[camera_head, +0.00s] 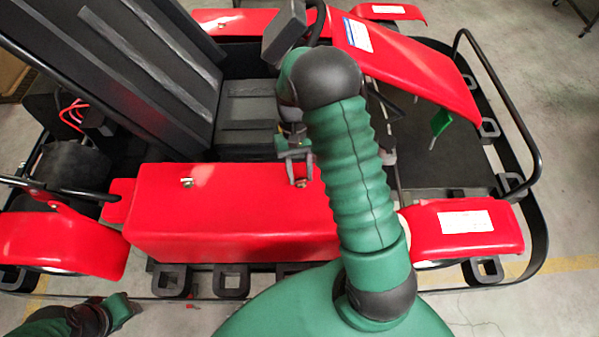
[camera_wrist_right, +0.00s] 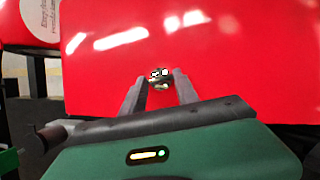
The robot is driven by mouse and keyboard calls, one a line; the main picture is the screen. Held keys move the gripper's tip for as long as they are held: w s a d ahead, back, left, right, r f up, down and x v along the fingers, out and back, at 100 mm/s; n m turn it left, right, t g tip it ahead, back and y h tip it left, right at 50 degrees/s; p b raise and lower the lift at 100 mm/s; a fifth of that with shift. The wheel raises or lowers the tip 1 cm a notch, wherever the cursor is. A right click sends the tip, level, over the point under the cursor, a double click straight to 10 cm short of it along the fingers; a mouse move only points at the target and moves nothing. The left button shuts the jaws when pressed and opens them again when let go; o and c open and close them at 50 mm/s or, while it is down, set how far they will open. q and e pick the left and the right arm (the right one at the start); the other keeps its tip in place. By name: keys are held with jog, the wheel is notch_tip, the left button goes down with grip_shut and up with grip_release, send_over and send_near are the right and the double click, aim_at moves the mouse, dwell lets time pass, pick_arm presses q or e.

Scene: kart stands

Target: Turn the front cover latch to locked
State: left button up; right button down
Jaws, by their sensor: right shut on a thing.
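The red side cover (camera_head: 225,225) of the kart has two small metal latches on its top. One latch (camera_head: 187,183) is free, towards the left end. The front cover latch (camera_head: 302,183) is towards the right end, at my right gripper (camera_head: 299,178). In the right wrist view the fingers of the right gripper (camera_wrist_right: 158,82) reach down to this latch (camera_wrist_right: 160,74) and are shut on it. The fingers partly hide it, and I cannot tell which way it is turned. My left gripper (camera_head: 122,308) is low at the left, beside the kart; its fingers do not show clearly.
The black seat (camera_head: 245,110) and steering wheel (camera_head: 318,20) are behind the cover. A red fender (camera_head: 465,228) with a white label stands at the right. A black tube rail (camera_head: 500,95) rims the kart's front. My right arm hides part of the kart's middle.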

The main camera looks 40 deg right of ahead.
jog(key=shift+w+d+r+m+t+y, duration=0.1)
jog(key=shift+m+t+y, duration=0.05)
jog(key=shift+m, duration=0.45)
jog(key=shift+w+d+m+t+y, duration=0.1)
jog(key=shift+m+t+y, duration=0.05)
jog(key=shift+m, duration=0.45)
jog(key=c, duration=1.3)
grip_release()
jog(key=shift+s, duration=0.1)
jog(key=o, duration=0.4)
